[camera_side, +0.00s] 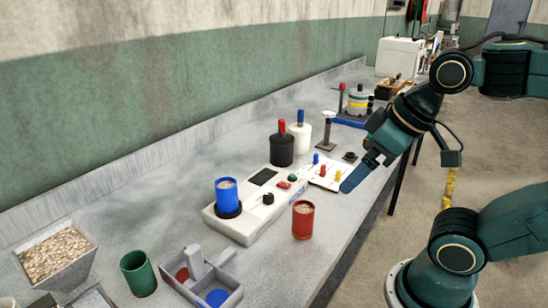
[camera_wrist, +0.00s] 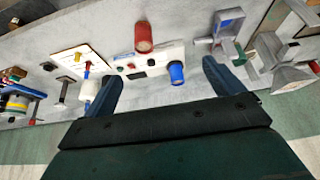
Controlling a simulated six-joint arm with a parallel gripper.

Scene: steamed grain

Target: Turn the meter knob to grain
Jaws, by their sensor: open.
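The meter (camera_side: 236,227) is a long white box on the bench in the side view, with a dark display, a red and a green button. Its black knob (camera_side: 268,198) stands on top, between the blue cup (camera_side: 226,192) and the buttons; its pointer is too small to read. The blue cup sits on a black ring at the meter's left end. The meter also shows in the wrist view (camera_wrist: 170,52), beyond the fingers. My gripper (camera_side: 358,177) is empty, above the bench's front edge, right of the meter and apart from it. In the wrist view its fingers (camera_wrist: 160,84) are spread wide.
A red cup (camera_side: 303,222) stands in front of the meter. A green cup (camera_side: 138,274), a grey divided tray (camera_side: 232,286) and a grain hopper (camera_side: 75,277) are at left. Black (camera_side: 282,150) and white (camera_side: 300,134) bottles stand behind; a card with colored pegs (camera_side: 326,182) lies right of the meter.

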